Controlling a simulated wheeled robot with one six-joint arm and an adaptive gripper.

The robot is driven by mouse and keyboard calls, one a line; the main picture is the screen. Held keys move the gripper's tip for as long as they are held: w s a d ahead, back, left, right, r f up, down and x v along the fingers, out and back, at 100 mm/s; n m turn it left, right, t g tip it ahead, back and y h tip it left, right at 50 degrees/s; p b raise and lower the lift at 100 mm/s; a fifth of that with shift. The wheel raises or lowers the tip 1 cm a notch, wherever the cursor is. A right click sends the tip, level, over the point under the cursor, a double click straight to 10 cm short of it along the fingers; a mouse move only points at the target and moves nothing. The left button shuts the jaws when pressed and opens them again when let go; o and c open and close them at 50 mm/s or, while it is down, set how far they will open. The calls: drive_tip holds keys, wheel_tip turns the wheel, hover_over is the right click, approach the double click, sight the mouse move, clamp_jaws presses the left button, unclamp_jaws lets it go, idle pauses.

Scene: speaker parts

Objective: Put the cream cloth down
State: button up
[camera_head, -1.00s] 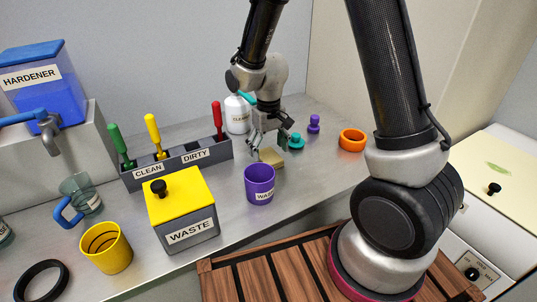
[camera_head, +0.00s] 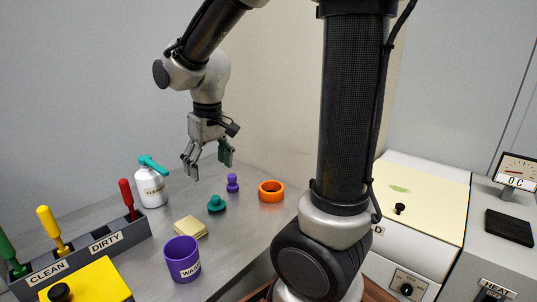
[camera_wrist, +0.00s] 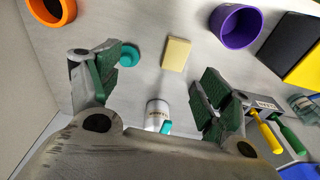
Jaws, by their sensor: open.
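The cream cloth (camera_head: 190,227) lies folded as a small flat block on the grey bench, behind the purple cup and left of the teal knob-shaped part. It also shows in the wrist view (camera_wrist: 176,54), lying on the bench beyond my fingers. My gripper (camera_head: 208,164) is open and empty, raised above the bench behind the cloth. In the wrist view my gripper (camera_wrist: 155,85) has its green-padded fingers spread wide, with nothing between them touching either finger.
A purple cup (camera_head: 183,260) stands just in front of the cloth. A white cleaner bottle (camera_head: 152,188), teal part (camera_head: 217,205), purple part (camera_head: 232,184) and orange ring (camera_head: 271,191) stand around it. The tool rack (camera_head: 75,262) is at left. Bench between them is clear.

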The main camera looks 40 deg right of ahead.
drive_tip(key=s+d+r+t, duration=0.1)
drive_tip(key=s+d+r, duration=0.2)
drive_tip(key=s, duration=0.5)
drive_tip(key=s+d+r+m+t, duration=0.1)
drive_tip(key=s+d+r, duration=0.3)
drive_tip(key=s, duration=0.4)
drive_tip(key=shift+d+m+t, duration=0.3)
drive_tip(key=shift+d+t, duration=0.1)
drive_tip(key=shift+d, duration=0.4)
idle(0.5)
